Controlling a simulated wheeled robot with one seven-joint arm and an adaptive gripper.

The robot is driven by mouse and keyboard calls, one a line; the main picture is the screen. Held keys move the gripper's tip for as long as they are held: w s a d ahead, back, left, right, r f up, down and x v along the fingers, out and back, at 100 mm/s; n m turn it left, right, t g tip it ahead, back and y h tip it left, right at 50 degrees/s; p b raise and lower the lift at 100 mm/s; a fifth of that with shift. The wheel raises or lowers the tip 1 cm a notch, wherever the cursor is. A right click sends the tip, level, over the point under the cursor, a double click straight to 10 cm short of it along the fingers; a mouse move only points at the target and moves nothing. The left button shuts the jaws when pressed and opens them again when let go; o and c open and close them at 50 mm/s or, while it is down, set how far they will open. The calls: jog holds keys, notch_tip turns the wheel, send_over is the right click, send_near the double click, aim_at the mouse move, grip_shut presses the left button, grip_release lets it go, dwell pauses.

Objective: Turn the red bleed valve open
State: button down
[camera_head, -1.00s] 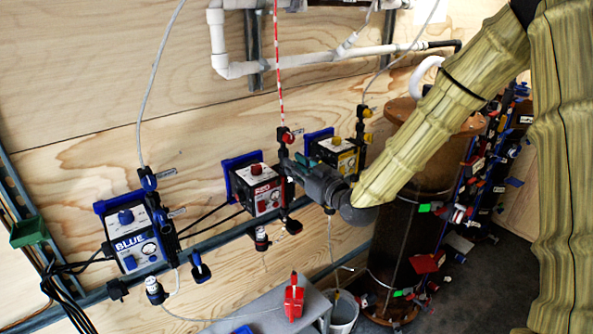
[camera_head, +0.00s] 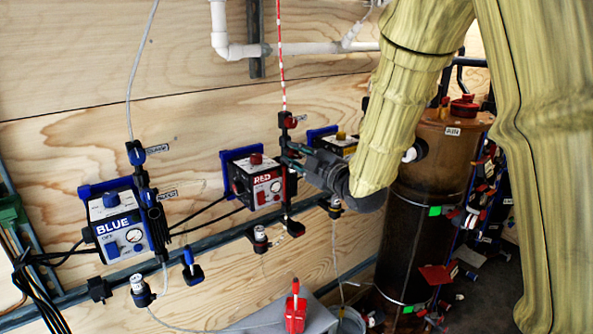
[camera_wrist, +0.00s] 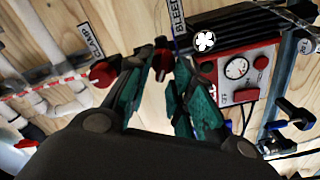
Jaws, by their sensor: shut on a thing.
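The red filter unit (camera_head: 265,183) is mounted on the plywood wall, with a red button on top. It also shows in the wrist view (camera_wrist: 240,70), with a dial on its face. The red bleed valve (camera_wrist: 162,62) is a small red handle near the BLEED label (camera_wrist: 178,20). My gripper (camera_wrist: 160,75) has its teal fingers on either side of this handle, shut on it. In the head view my gripper (camera_head: 290,157) is beside the red unit, and the bleed valve is hidden behind it.
The red clamp valve (camera_wrist: 103,73) is close beside my fingers, near its CLAMP label (camera_wrist: 88,38). The blue unit (camera_head: 118,228) is to the left. The yellow unit (camera_head: 348,147) is partly behind my gripper. A brown filter tank (camera_head: 420,230) stands to the right.

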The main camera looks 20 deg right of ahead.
jog(key=n+b, duration=0.3)
jog(key=f+n+b, duration=0.1)
jog(key=n+b, duration=0.2)
jog(key=b, duration=0.1)
jog(key=shift+a+b, duration=0.15)
jog(key=shift+b, duration=0.15)
jog(key=shift+s+n, duration=0.1)
jog(key=shift+n, duration=0.3)
jog(key=c, duration=1.4)
grip_release()
jog(key=shift+r, duration=0.1)
jog(key=shift+c, duration=0.2)
jog(key=v, duration=1.2)
